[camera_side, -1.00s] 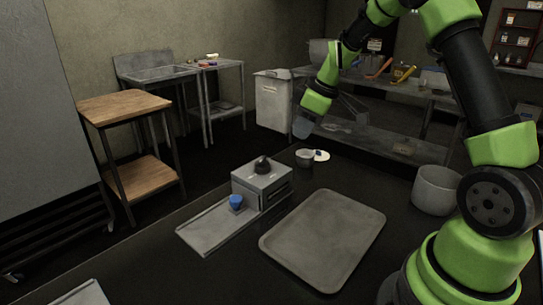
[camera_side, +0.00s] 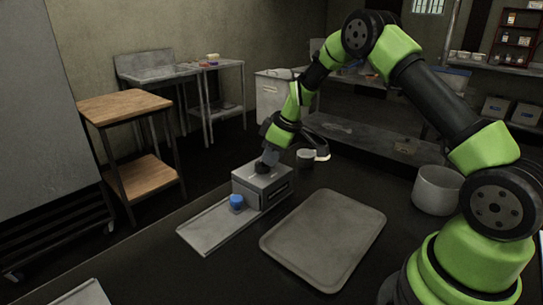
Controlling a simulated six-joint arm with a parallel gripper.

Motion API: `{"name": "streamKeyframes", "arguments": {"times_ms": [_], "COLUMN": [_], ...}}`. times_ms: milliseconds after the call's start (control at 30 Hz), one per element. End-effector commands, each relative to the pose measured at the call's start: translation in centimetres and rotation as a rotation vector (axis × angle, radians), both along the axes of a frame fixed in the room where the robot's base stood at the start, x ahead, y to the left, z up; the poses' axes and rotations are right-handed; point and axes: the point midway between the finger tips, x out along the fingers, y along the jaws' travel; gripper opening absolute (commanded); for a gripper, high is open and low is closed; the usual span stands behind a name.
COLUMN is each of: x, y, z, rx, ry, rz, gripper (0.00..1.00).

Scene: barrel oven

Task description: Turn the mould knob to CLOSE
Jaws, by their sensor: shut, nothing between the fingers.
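The mould knob (camera_side: 261,169) is a dark knob on top of the small grey metal box (camera_side: 272,190), partly hidden by my gripper. My gripper (camera_side: 264,161) points down at the knob from above, with its fingertips at or just over it. I cannot tell whether they touch it. The fingers are shut with nothing between them. No lettering on the box can be read, so the knob's setting cannot be told.
A blue cup-like piece (camera_side: 236,202) stands at the box's front, on a flat grey plate (camera_side: 208,228). A grey tray (camera_side: 325,240) lies to the right.

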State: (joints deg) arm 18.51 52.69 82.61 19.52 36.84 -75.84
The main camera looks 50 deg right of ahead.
Motion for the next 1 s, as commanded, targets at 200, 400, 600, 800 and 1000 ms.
{"name": "streamKeyframes", "arguments": {"times_ms": [200, 400, 600, 800, 1000], "x": [0.0, 0.7, 0.9, 1.1, 1.2], "y": [0.0, 0.6, 0.9, 1.3, 1.5], "z": [0.0, 0.0, 0.0, 0.0, -0.1], "rx": [0.000, -0.002, -0.001, -0.001, -0.001], "ry": [0.000, 0.001, 0.001, -0.002, -0.003], "rz": [-0.006, -0.110, -0.222, -0.230, -0.227], "gripper": [0.00, 0.00, 0.00, 0.00, 0.00]}}
